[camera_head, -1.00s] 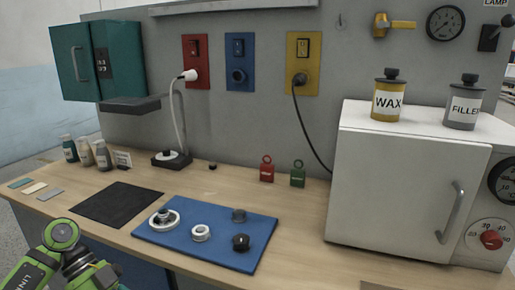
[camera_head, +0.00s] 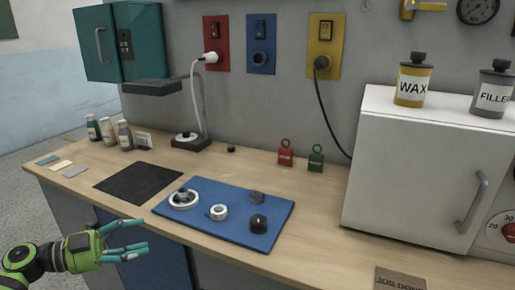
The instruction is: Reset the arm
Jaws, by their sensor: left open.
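My left arm comes in from the lower left, green and black. Its left gripper (camera_head: 136,239) has teal fingers spread apart and nothing between them. It shows in front of the bench's front edge, left of and below the blue mat (camera_head: 238,235). My right gripper is not in view.
The wooden bench (camera_head: 330,222) carries a black mat (camera_head: 138,182), the blue mat with several small round parts, and red (camera_head: 285,154) and green (camera_head: 316,158) tags. A white oven (camera_head: 408,178) stands right, with a wax can (camera_head: 412,82) on top. A teal cabinet (camera_head: 124,42) hangs left.

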